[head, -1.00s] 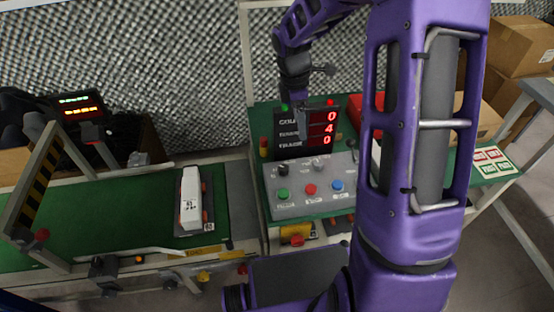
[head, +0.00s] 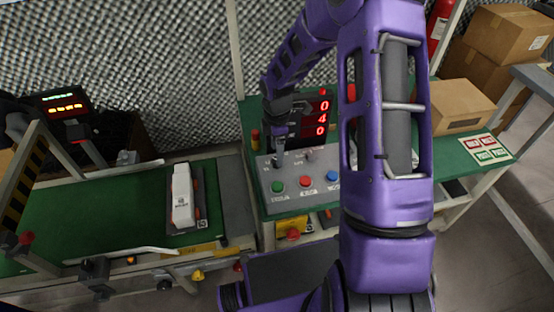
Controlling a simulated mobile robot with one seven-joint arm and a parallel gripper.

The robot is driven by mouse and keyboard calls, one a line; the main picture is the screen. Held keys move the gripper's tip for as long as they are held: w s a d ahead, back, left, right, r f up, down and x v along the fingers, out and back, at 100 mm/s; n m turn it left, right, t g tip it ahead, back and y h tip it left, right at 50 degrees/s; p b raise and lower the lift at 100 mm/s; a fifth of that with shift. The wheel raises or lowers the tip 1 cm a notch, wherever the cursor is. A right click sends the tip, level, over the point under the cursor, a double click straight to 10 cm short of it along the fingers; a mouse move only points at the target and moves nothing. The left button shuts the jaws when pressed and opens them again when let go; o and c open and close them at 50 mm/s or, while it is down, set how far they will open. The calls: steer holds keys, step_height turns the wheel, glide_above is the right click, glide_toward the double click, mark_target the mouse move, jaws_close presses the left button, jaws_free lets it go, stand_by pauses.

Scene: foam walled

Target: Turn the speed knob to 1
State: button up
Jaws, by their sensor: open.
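The grey control panel (head: 292,200) stands on the green table in the middle of the head view. It carries a green button, a red button and a blue button in its front row. Two knobs sit behind them. My gripper (head: 279,157) is open and points down at the left knob, hiding most of it. I cannot tell whether the fingers touch it. The right knob (head: 310,156) is partly visible beside my gripper. The labels and the knob settings are too small to read, so I cannot tell which knob is speed.
A display (head: 320,118) with red digits stands behind the panel, partly covered by my arm. A green conveyor (head: 90,215) at left carries a white package (head: 182,200). A cardboard box (head: 455,105) and a label sheet (head: 485,148) lie at right.

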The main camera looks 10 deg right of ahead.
steer(key=shift+f, duration=1.75)
jaws_close()
